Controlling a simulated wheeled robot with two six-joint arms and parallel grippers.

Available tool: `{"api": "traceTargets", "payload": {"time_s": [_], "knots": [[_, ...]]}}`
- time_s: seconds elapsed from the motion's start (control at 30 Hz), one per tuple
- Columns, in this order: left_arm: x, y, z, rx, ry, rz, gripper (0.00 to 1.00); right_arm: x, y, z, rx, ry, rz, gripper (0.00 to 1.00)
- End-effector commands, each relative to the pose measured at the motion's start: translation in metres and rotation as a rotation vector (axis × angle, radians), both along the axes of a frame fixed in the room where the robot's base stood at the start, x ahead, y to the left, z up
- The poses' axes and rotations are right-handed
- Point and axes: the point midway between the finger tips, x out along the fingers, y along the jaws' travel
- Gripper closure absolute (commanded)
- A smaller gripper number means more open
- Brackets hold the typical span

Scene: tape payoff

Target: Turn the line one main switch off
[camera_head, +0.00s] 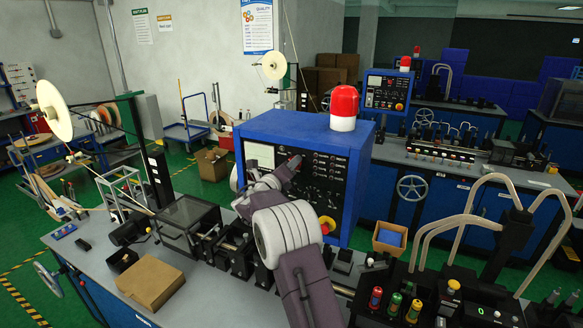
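The near blue control cabinet (361,185) stands on the grey bench with a red beacon (343,102) on top. Its dark front panel (325,170) carries several small knobs and labels. A pale plate (260,152) is at the panel's upper left. A red knob on a yellow base (327,224) sits low on the right. My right gripper (293,162) is in front of the panel's left part, close to it; contact cannot be told. Its fingers are small and dark, so open or shut is unclear. The main switch cannot be made out; my gripper and wrist hide part of the panel. My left gripper is out of view.
A cardboard box (150,281) and a clear-lidded unit (188,219) are on the bench at left. Curved pale tubes (470,222) and coloured buttons (394,303) stand at right. A second cabinet (388,90) with a beacon stands behind, across an aisle.

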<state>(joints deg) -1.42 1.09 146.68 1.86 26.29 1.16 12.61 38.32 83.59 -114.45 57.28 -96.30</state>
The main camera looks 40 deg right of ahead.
Motion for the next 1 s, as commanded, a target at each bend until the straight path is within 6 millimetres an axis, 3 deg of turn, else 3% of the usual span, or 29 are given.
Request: {"api": "traceTargets", "payload": {"time_s": [0.27,0.5,0.7,1.0], "knots": [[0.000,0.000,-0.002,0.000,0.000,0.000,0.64,-0.001,0.002,-0.005,0.005,0.005,0.001,0.68],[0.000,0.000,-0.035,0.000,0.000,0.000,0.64,-0.021,0.043,-0.010,0.004,0.001,0.004,0.68],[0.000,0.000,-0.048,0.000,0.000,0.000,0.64,-0.037,0.074,-0.006,0.004,0.002,0.003,0.68],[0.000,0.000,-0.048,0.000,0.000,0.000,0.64,-0.042,0.081,-0.003,0.003,0.004,-0.001,0.68]]}}
